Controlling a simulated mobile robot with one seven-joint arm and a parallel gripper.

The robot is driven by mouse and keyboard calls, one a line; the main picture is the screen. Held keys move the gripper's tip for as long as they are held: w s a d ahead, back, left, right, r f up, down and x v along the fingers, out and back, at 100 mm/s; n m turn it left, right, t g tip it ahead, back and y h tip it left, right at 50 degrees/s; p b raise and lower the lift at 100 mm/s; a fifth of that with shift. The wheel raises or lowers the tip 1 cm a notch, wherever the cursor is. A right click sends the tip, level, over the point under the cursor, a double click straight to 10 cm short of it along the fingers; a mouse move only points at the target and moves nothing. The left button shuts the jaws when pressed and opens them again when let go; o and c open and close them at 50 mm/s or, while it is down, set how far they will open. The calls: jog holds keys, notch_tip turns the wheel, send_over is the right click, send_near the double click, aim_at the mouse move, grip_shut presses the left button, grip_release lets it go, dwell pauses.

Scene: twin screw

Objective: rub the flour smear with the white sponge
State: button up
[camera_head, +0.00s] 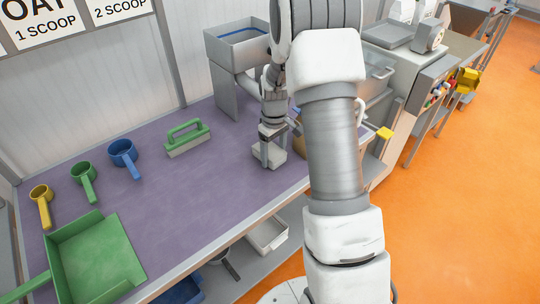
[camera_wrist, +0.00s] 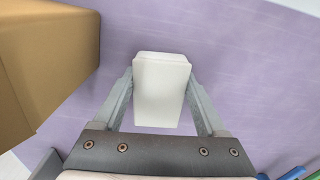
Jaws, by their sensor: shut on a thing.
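My gripper (camera_head: 269,148) is over the purple worktop, pointing down, and it also shows in the wrist view (camera_wrist: 161,84). It is shut on the white sponge (camera_wrist: 161,95), with one finger along each side. The sponge also shows in the head view (camera_head: 266,159), low at the worktop, right of the green-handled brush. I cannot tell whether its underside touches the surface. I cannot make out a distinct flour smear; the worktop only has faint pale streaks in the wrist view. The patch under the sponge is hidden.
A brown box (camera_wrist: 45,65) stands close left of my gripper in the wrist view. A green-handled brush (camera_head: 186,139), blue scoop (camera_head: 124,155), green scoop (camera_head: 86,180), yellow scoop (camera_head: 41,198) and green dustpan (camera_head: 98,262) lie left. A grey hopper (camera_head: 235,45) stands behind. The worktop's middle is clear.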

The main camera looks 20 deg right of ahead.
jog(key=shift+r+p, duration=2.05)
jog(key=shift+r, duration=1)
jog(key=shift+r+p, duration=1.1)
jog(key=shift+r, duration=0.45)
